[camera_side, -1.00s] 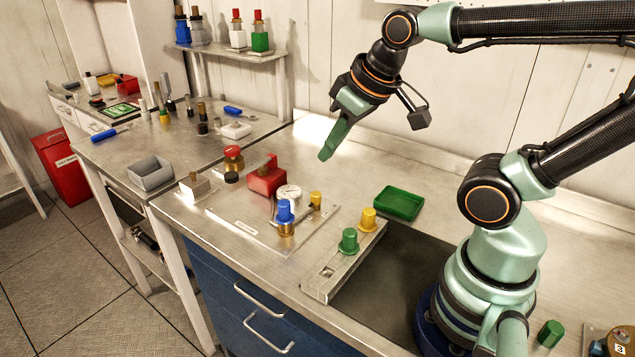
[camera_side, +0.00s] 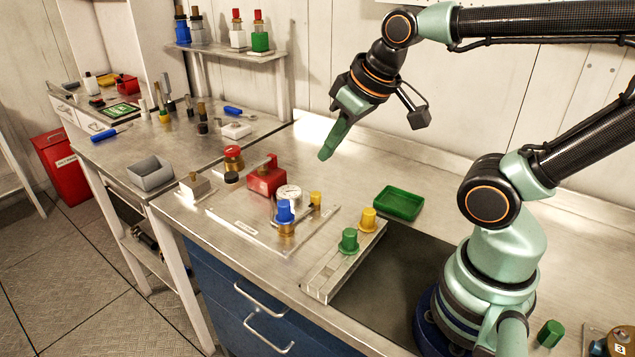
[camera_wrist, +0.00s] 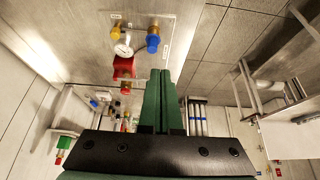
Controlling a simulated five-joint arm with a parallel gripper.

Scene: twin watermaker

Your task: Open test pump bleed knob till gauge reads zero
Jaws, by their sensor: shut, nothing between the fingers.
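The red test pump (camera_side: 266,181) stands on a pale plate on the bench. A round white-faced gauge (camera_side: 288,194) sits beside it; its needle is too small to read. A small yellow knob (camera_side: 315,200) is right of the gauge, and a blue-capped brass fitting (camera_side: 285,213) is in front. The wrist view shows the pump (camera_wrist: 123,68), gauge (camera_wrist: 123,49), yellow knob (camera_wrist: 117,32) and blue cap (camera_wrist: 153,41). No readable label shows which is the bleed knob. My gripper (camera_side: 325,155) is shut and empty, above and behind the pump, touching nothing.
A rail with a green knob (camera_side: 349,240) and a yellow knob (camera_side: 368,219) lies to the right. A green tray (camera_side: 398,203) sits behind it. A red-topped brass fitting (camera_side: 233,158) stands left of the pump. The bench behind the pump is clear.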

